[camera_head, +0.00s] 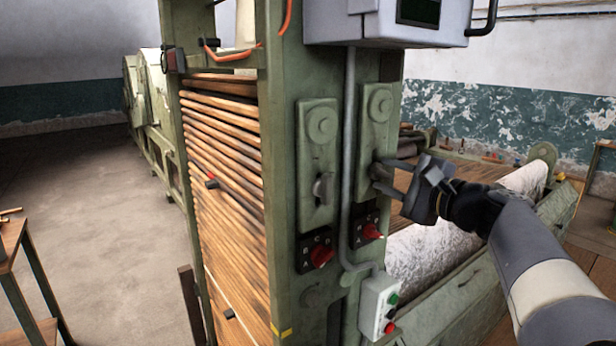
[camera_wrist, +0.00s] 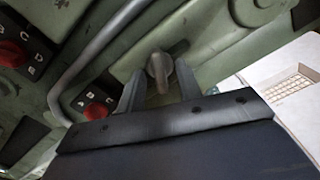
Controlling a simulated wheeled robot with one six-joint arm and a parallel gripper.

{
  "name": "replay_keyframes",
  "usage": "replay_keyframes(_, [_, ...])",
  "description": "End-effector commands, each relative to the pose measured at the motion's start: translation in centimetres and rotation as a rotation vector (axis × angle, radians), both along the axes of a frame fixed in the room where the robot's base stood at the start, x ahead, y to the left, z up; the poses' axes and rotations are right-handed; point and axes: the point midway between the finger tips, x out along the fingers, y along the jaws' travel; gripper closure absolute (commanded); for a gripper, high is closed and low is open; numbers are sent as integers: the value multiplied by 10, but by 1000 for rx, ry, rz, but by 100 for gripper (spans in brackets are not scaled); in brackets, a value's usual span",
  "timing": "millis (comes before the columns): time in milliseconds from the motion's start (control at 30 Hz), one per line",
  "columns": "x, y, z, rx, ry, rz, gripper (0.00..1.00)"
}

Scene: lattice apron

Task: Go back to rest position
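My gripper (camera_head: 379,176) is at the right-hand green panel (camera_head: 377,138) of the machine post, with my arm reaching in from the right. In the wrist view the two fingers of my gripper (camera_wrist: 158,80) are spread apart. A grey metal handle (camera_wrist: 160,69) on the green panel lies between them, with gaps visible on both sides. I see nothing held.
A similar handle (camera_head: 320,188) sits on the left panel. Red rotary switches (camera_head: 321,256) and a button box (camera_head: 380,306) are below. A grey control box (camera_head: 390,22) hangs above. A large pale roller (camera_head: 440,255) lies below my arm. Open floor (camera_head: 100,200) is at left.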

Motion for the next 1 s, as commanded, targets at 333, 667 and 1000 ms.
replay_keyframes(333, [-1, 0, -1, -253, -185, 0, 66])
replay_keyframes(667, [-1, 0, 0, -467, -339, 0, 66])
replay_keyframes(1000, [-1, 0, 0, -591, -429, 0, 66])
